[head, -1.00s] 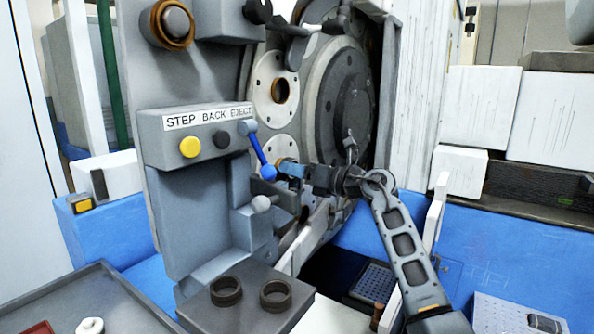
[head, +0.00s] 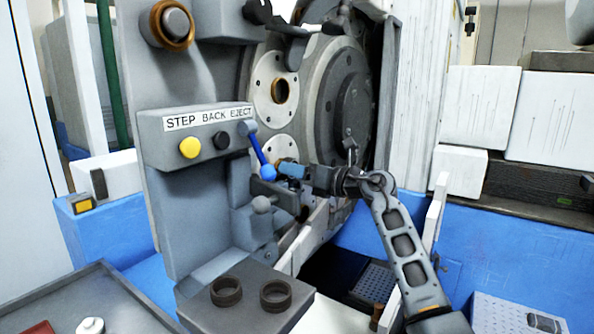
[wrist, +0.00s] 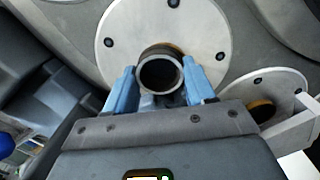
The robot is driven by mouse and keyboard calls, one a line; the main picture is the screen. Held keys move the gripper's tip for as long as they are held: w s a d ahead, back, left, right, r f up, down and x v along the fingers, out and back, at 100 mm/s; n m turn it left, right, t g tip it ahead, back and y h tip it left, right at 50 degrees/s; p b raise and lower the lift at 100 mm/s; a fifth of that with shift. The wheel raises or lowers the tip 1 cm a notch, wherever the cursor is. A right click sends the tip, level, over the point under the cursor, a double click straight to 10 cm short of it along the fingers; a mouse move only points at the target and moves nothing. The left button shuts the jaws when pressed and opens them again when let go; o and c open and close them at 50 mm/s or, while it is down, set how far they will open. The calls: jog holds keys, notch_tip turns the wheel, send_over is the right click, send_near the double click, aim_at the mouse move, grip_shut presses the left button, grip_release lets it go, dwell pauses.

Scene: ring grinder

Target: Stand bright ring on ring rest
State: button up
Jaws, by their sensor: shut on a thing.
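My gripper (wrist: 160,85) has its two blue fingers on either side of a grey metal ring (wrist: 159,74), which the wrist view shows nearly end-on. The fingers are closed against its sides. A round pale plate (wrist: 205,25) of the grinder with a brown-rimmed hub lies behind the ring; the gap between them is hard to judge. In the head view my gripper (head: 290,171) is just right of the blue lever, and the held ring is not clear there. A dark block (head: 248,310) in front bears two dark rings (head: 226,291); I cannot tell whether it is the ring rest.
The blue-knobbed lever (head: 262,160) and the STEP BACK EJECT panel (head: 195,135) are close left of my gripper. A second pale plate (head: 275,88) is above. A grey tray (head: 90,300) lies front left.

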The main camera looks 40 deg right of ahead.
aim_at(296, 182)
jog(key=shift+a+f, duration=0.1)
jog(key=shift+f, duration=1.35)
jog(key=o, duration=0.8)
jog(key=shift+c, duration=0.4)
jog(key=o, duration=0.6)
jog(key=shift+o, duration=0.9)
jog(key=shift+w, duration=0.1)
jog(key=shift+r, duration=0.3)
jog(key=s+d+p, duration=0.2)
jog(key=s+p, duration=0.1)
jog(key=s, duration=0.7)
jog(key=shift+r+p, duration=0.2)
jog(key=shift+p, duration=0.15)
